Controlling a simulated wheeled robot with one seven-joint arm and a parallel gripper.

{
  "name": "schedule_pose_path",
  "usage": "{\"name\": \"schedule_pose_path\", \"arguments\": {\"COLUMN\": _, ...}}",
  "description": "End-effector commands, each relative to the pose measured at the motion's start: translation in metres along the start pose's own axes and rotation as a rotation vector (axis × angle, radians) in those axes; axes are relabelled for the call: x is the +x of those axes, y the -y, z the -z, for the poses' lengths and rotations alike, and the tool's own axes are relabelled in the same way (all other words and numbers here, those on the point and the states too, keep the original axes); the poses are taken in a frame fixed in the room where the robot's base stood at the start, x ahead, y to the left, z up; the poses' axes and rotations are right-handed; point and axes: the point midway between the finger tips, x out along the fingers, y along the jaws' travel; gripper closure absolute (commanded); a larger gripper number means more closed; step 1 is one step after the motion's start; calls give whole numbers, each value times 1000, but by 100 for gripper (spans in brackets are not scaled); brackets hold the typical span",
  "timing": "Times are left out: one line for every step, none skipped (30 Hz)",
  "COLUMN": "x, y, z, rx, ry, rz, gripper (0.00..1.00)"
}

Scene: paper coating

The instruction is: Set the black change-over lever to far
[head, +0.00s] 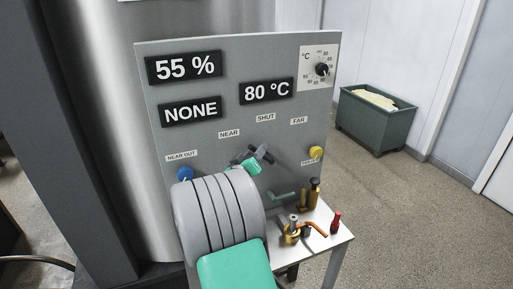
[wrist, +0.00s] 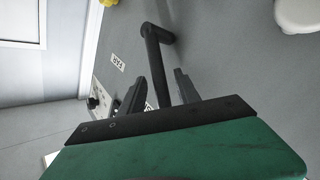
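The black change-over lever (wrist: 156,58) stands out from the grey panel (head: 208,138) on a short stub. In the wrist view its handle runs down between the two dark fingers of my gripper (wrist: 159,92), toward a partly hidden label. The fingers are apart, one on each side of the handle, with gaps showing. In the head view my gripper (head: 262,155) is at the panel below the SHUT label (head: 265,117), and it largely hides the lever there. The FAR label (head: 299,120) is up and right of it; it also shows in the wrist view (wrist: 118,62).
A blue knob (head: 185,174) is on the panel's left and a yellow knob (head: 316,153) on its right. A small table (head: 335,243) below holds brass fittings (head: 293,232) and a red bottle (head: 335,222). A green bin (head: 375,125) stands by the wall.

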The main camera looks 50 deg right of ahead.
Motion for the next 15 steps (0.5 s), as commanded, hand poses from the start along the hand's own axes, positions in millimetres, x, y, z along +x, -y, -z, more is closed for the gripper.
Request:
{"name": "schedule_pose_path", "arguments": {"x": 2, "y": 0, "z": 0, "rx": 0, "ry": 0, "rz": 0, "gripper": 61}}
{"name": "schedule_pose_path", "arguments": {"x": 3, "y": 0, "z": 0, "rx": 0, "ry": 0, "rz": 1, "gripper": 61}}
{"name": "schedule_pose_path", "arguments": {"x": 3, "y": 0, "z": 0, "rx": 0, "ry": -1, "rz": 1, "gripper": 61}}
{"name": "schedule_pose_path", "arguments": {"x": 3, "y": 1, "z": 0, "rx": 0, "ry": -1, "rz": 1, "gripper": 61}}
{"name": "schedule_pose_path", "arguments": {"x": 3, "y": 1, "z": 0, "rx": 0, "ry": -1, "rz": 1, "gripper": 61}}
{"name": "schedule_pose_path", "arguments": {"x": 3, "y": 1, "z": 0, "rx": 0, "ry": -1, "rz": 1, "gripper": 61}}
{"name": "schedule_pose_path", "arguments": {"x": 3, "y": 1, "z": 0, "rx": 0, "ry": -1, "rz": 1, "gripper": 61}}
{"name": "schedule_pose_path", "arguments": {"x": 3, "y": 1, "z": 0, "rx": 0, "ry": -1, "rz": 1, "gripper": 62}}
{"name": "schedule_pose_path", "arguments": {"x": 3, "y": 1, "z": 0, "rx": 0, "ry": -1, "rz": 1, "gripper": 65}}
{"name": "schedule_pose_path", "arguments": {"x": 3, "y": 1, "z": 0, "rx": 0, "ry": -1, "rz": 1, "gripper": 68}}
{"name": "schedule_pose_path", "arguments": {"x": 3, "y": 1, "z": 0, "rx": 0, "ry": -1, "rz": 1, "gripper": 70}}
{"name": "schedule_pose_path", "arguments": {"x": 3, "y": 1, "z": 0, "rx": 0, "ry": -1, "rz": 1, "gripper": 74}}
{"name": "schedule_pose_path", "arguments": {"x": 3, "y": 1, "z": 0, "rx": 1, "ry": -1, "rz": 1, "gripper": 76}}
{"name": "schedule_pose_path", "arguments": {"x": 2, "y": 1, "z": 0, "rx": 1, "ry": -1, "rz": 1, "gripper": 78}}
{"name": "schedule_pose_path", "arguments": {"x": 2, "y": 0, "z": 0, "rx": 1, "ry": -1, "rz": 1, "gripper": 82}}
